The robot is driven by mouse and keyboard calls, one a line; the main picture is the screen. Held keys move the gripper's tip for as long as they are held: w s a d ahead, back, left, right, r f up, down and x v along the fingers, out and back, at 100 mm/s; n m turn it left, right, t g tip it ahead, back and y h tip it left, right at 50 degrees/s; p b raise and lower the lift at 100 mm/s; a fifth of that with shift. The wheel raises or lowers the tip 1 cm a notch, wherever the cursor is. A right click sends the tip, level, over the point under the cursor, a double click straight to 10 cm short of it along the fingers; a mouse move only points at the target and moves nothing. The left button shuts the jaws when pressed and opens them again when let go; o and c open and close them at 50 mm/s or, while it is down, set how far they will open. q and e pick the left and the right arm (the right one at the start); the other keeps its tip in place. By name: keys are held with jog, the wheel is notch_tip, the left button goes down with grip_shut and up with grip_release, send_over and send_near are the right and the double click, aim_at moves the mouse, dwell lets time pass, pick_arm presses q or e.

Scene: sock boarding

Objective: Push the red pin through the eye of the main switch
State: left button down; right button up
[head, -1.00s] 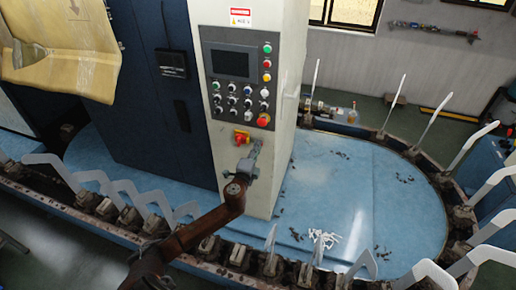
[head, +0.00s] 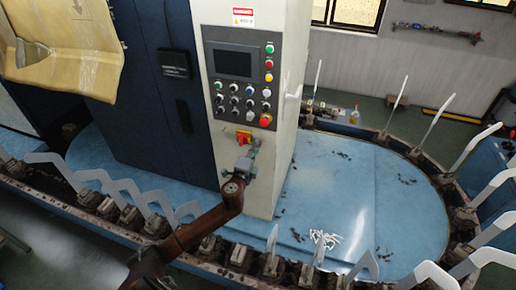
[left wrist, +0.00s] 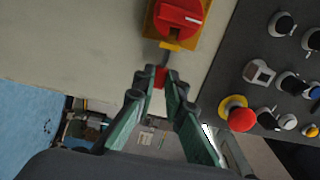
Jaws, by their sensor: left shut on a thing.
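The main switch is a red rotary knob on a yellow plate on the cream cabinet front (head: 243,136); it also shows at the top of the left wrist view (left wrist: 178,14). A small yellow tab with the eye (left wrist: 172,45) sticks out at its lower edge. My left gripper (head: 253,151) is just below the switch. In the left wrist view its fingertips (left wrist: 158,78) are shut on the red pin (left wrist: 160,76). A thin dark shank (left wrist: 164,57) runs from the pin up to the tab. I cannot tell whether it is inside the eye. My right gripper is not in view.
The control panel (head: 241,85) with several buttons is above the switch; a red mushroom button (left wrist: 242,119) is close right of my gripper in the left wrist view. White sock boards (head: 487,146) line the curved track around the blue deck (head: 335,190).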

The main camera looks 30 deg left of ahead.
pick_arm(q)
jog(key=shift+s+a, duration=0.25)
jog(key=shift+a, duration=0.7)
jog(key=c, duration=1.9)
grip_release()
jog(key=v, duration=1.2)
